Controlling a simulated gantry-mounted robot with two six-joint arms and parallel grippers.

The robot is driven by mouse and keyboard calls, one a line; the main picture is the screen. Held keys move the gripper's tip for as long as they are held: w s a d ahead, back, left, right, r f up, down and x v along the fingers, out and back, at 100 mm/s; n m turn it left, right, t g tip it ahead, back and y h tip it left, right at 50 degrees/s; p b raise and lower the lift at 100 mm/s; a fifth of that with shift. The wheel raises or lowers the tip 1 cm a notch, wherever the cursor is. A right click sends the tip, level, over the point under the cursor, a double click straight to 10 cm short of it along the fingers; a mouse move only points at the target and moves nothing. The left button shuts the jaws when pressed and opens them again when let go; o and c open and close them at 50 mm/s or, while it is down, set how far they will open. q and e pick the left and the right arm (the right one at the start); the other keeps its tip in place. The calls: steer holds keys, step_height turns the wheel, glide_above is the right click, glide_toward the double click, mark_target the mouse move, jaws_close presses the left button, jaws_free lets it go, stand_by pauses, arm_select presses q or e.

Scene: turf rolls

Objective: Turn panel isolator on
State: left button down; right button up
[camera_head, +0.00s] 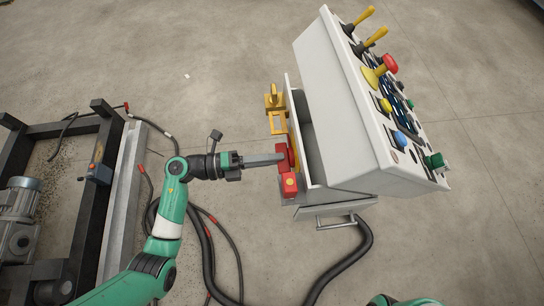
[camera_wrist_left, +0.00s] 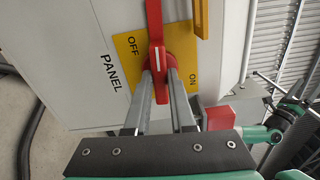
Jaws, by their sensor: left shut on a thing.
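The panel isolator is a red rotary handle (camera_wrist_left: 180,58) on a yellow plate (camera_wrist_left: 128,46) in the left wrist view. The plate reads OFF on the left and ON at the lower right, with PANEL printed on the pale cabinet beside it. The handle stands nearly upright in that view. My left gripper (camera_wrist_left: 163,82) is shut on the handle's lower end, one finger on each side. In the head view the red isolator (camera_head: 282,152) is on the cabinet's left side, with my left gripper (camera_head: 281,158) reaching it from the left.
The grey control console (camera_head: 345,95) carries yellow levers, a red mushroom knob and coloured buttons. A red box (camera_head: 289,185) with a yellow button sits just below the isolator. Black cables (camera_head: 345,265) lie on the floor.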

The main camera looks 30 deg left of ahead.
arm_select(q)
steer(key=shift+m+b, duration=3.5)
steer(key=shift+m, duration=4.9)
steer(key=c, duration=0.8)
jaws_free()
steer(key=shift+o, duration=0.2)
